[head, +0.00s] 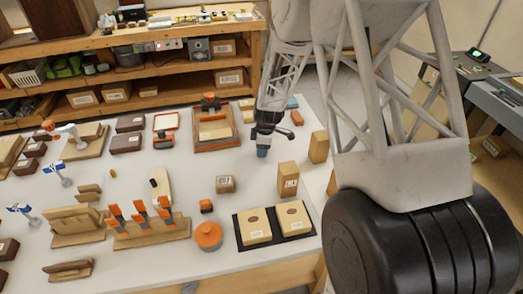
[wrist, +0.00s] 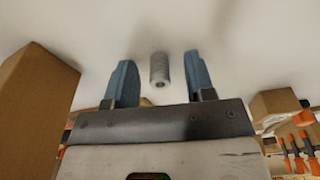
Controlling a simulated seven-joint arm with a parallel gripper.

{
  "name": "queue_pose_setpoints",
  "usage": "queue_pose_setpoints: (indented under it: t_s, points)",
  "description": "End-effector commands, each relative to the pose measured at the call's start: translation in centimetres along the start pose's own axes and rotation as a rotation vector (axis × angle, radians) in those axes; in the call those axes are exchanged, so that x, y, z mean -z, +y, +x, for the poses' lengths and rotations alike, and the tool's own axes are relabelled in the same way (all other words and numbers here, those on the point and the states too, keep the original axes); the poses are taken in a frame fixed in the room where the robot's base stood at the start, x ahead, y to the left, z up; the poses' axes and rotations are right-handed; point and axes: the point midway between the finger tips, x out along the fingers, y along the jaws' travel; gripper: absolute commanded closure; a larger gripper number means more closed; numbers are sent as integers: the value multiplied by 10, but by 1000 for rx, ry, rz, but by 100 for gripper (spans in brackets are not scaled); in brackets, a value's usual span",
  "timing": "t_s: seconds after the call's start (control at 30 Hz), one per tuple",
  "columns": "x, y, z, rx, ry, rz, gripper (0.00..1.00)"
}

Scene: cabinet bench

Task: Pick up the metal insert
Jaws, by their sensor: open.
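The metal insert (wrist: 159,68) is a small grey ribbed cylinder with a dark hole in its near end. In the wrist view it shows between the two blue fingers of my gripper (wrist: 159,77), with a gap on each side. The fingers are open and touch nothing that I can see. I cannot tell how far the insert is from them in depth. In the head view my gripper (head: 262,152) is low over the white table (head: 225,165), and I cannot make out the insert there.
A tall cardboard box (head: 288,177) stands right of my gripper, with another (head: 318,147) behind it. A small box (head: 225,184) is to the left and a wooden frame (head: 213,128) behind. A black tray (head: 244,240) and orange pot (head: 208,236) are in front.

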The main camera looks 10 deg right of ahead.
Motion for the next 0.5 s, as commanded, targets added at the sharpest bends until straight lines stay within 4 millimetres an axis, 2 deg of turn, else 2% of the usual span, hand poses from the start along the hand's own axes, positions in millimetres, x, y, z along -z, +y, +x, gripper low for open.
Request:
queue_pose_setpoints:
  t_s: [0.47,0.5]
  points:
    - [0,0,0,0,0,0,50]
    - [0,0,0,0,0,0,53]
